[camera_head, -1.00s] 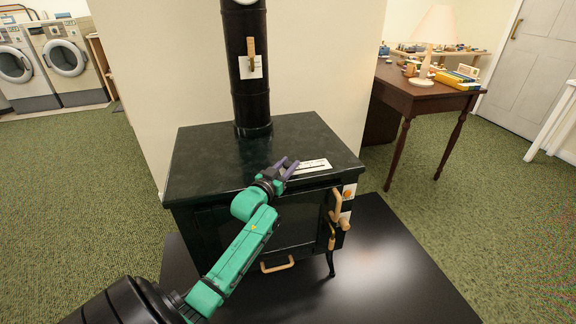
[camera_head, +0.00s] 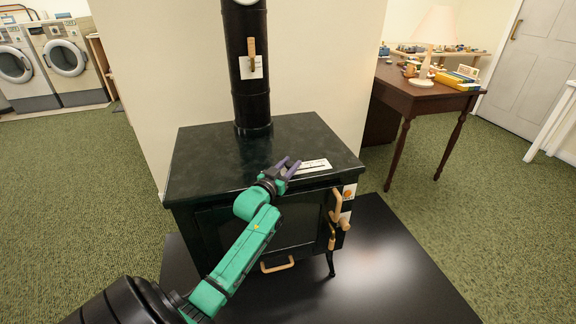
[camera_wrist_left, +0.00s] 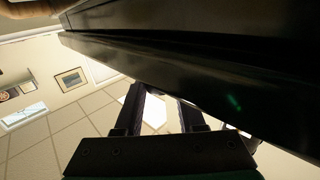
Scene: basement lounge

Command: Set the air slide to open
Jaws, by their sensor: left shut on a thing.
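The dark stove (camera_head: 225,150) stands in front of me. A white label plate (camera_head: 314,166) with dark marks lies at the front edge of its top, just right of my left gripper. My left gripper (camera_head: 287,168) is at this front edge, its purple fingers pointing up and to the right. It is shut on the air slide, whose small knob is mostly hidden by the fingers. In the left wrist view a pale patch (camera_wrist_left: 155,110) shows between the two dark fingers, below the stove's edge. I cannot read the slide's position. My right gripper is out of view.
The flue pipe (camera_head: 249,95) carries a wooden handle (camera_head: 251,55). Wooden door handles (camera_head: 336,207) project at the stove's front right, and a low wooden handle (camera_head: 277,265) below. A black floor plate (camera_head: 385,265) lies under the stove; a desk (camera_head: 405,98) stands right.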

